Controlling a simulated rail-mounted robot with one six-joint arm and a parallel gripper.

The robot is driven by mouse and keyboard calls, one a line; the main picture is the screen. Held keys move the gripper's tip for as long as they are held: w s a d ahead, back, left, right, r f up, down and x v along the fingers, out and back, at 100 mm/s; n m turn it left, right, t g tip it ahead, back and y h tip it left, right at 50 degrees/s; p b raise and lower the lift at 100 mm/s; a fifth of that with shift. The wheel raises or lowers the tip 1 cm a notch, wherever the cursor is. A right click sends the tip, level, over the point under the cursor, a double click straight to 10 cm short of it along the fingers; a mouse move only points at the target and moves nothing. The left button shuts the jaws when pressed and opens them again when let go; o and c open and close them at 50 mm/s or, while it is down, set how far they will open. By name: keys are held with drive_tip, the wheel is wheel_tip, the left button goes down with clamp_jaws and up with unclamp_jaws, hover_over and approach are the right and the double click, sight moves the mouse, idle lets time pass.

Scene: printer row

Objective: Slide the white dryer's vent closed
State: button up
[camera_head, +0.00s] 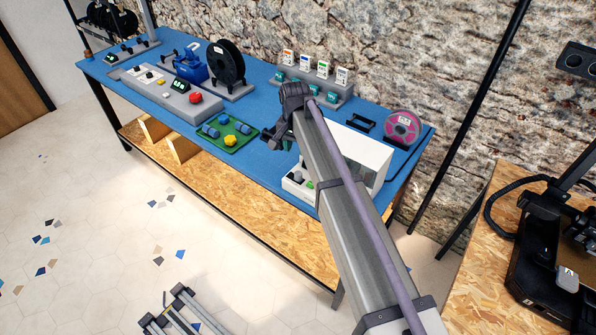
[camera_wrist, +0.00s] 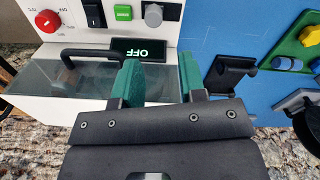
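The white dryer (camera_head: 365,150) stands near the right end of the blue bench, partly hidden behind my arm. In the wrist view the white dryer (camera_wrist: 85,108) shows its clear lid with a black handle (camera_wrist: 85,52) and a front panel. The panel carries a red dial (camera_wrist: 48,20), a black switch (camera_wrist: 94,13), a green button (camera_wrist: 123,12), a grey knob (camera_wrist: 153,14) and a display reading OFF (camera_wrist: 139,50). I cannot pick out the vent. My gripper (camera_head: 273,136) is above the bench beside the dryer; its green-padded fingers (camera_wrist: 158,82) are apart and empty.
A green tray (camera_head: 240,143) with blue and yellow parts lies left of the dryer. A pink spool (camera_head: 403,127) stands behind it, right. A rack (camera_head: 335,93) with several labelled cards stands at the back. A black holder (camera_wrist: 228,75) sits near my fingers.

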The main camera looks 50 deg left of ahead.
sight(298, 173)
drive_tip(key=shift+m, duration=0.5)
drive_tip(key=f+b, duration=0.7)
drive_tip(key=d+f+b, duration=0.1)
drive_tip(key=f+b, duration=0.3)
drive_tip(key=shift+w, duration=0.1)
drive_tip(key=shift+r, duration=0.1)
drive_tip(key=shift+c, duration=0.4)
clamp_jaws()
